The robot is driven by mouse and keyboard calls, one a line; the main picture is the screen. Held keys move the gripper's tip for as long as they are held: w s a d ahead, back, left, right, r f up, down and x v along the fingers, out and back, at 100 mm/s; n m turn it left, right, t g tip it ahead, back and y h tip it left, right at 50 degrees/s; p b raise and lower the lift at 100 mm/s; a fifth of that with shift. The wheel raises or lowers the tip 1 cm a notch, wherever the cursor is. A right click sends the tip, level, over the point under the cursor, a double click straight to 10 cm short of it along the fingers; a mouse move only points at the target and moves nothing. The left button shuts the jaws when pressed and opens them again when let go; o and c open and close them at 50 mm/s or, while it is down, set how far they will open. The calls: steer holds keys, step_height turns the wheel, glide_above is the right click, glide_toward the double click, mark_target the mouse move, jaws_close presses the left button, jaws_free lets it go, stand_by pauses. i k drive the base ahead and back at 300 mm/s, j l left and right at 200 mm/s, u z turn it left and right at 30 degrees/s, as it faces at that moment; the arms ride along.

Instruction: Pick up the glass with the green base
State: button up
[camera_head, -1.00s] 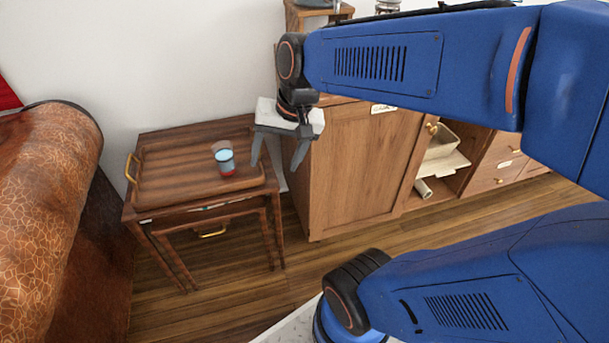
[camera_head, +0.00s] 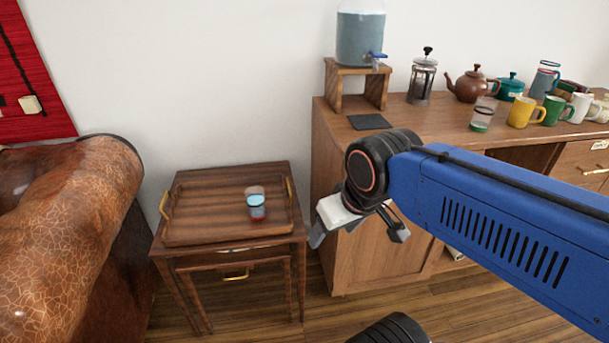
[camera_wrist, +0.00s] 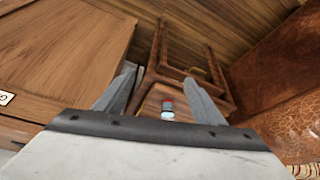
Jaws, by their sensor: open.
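A clear glass with a green base (camera_head: 481,116) stands upright on the wooden sideboard top, in front of the teapot. A second glass, with a red base and pale blue contents (camera_head: 256,204), stands on the wooden tray at the left; it also shows in the wrist view (camera_wrist: 167,109), between my fingers but beyond them. My gripper (camera_head: 358,238) is open and empty, in front of the sideboard's left side, below its top and to the left of the green-based glass. The wrist view does not show the green-based glass.
The sideboard (camera_head: 330,125) also bears a French press (camera_head: 422,78), a brown teapot (camera_head: 473,85), a yellow mug (camera_head: 524,112), a green mug (camera_head: 556,110) and a water dispenser (camera_head: 360,38) on a stand. A tray table (camera_head: 175,250) and leather sofa (camera_head: 60,240) are at left.

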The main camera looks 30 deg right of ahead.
mark_target(485, 108)
steer(key=z, duration=1.65)
